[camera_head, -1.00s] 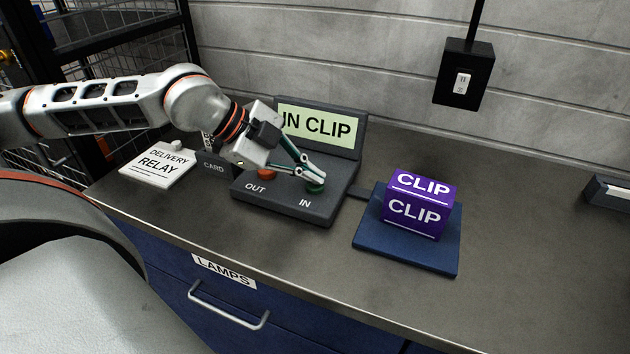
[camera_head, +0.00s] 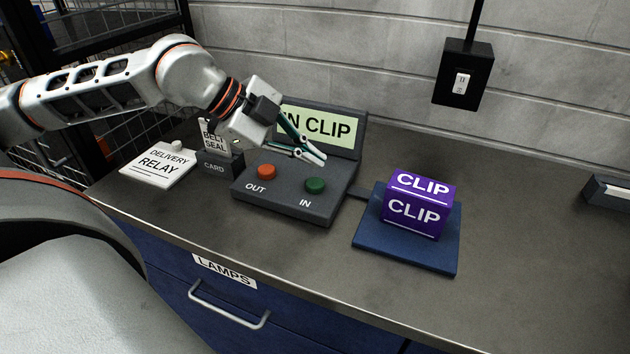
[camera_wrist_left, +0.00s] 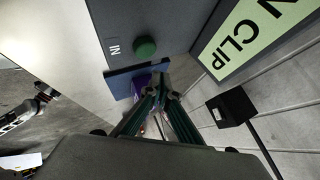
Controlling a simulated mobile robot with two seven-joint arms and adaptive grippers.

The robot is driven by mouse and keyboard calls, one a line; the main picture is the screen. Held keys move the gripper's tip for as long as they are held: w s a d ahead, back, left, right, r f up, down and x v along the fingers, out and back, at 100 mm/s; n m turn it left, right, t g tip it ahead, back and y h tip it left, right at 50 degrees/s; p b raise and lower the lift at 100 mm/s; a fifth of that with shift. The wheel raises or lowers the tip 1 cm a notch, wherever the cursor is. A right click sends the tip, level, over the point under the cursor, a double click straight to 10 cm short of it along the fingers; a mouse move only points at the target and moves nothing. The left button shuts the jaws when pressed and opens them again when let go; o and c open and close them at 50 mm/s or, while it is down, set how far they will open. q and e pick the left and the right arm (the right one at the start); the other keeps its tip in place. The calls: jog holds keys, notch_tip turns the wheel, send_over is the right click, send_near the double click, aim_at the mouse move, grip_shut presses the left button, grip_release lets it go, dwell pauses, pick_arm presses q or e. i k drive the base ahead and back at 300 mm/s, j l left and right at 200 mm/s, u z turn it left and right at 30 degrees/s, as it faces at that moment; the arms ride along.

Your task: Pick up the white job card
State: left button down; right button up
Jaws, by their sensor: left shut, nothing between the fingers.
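The white job card (camera_head: 213,134) stands upright in a dark holder (camera_head: 215,166) marked CARD. Its visible lettering reads BELT SEAL, and my left wrist hides part of it. My left gripper (camera_head: 318,160) is shut and empty, above the control box (camera_head: 285,205) near its screen, to the right of the card. The left wrist view also shows its closed fingers (camera_wrist_left: 168,88) close together, with the green button (camera_wrist_left: 145,47) beyond them. My right gripper is not in view.
The box has a red OUT button (camera_head: 266,171) and a green IN button (camera_head: 315,186); its screen (camera_head: 330,124) ends in "N CLIP". A purple CLIP block (camera_head: 415,212) sits on a blue pad (camera_head: 400,258). A white DELIVERY RELAY item (camera_head: 158,167) lies left of the holder. The right counter is mostly clear.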

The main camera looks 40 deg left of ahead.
aim_at(215, 144)
jog(key=k, duration=1)
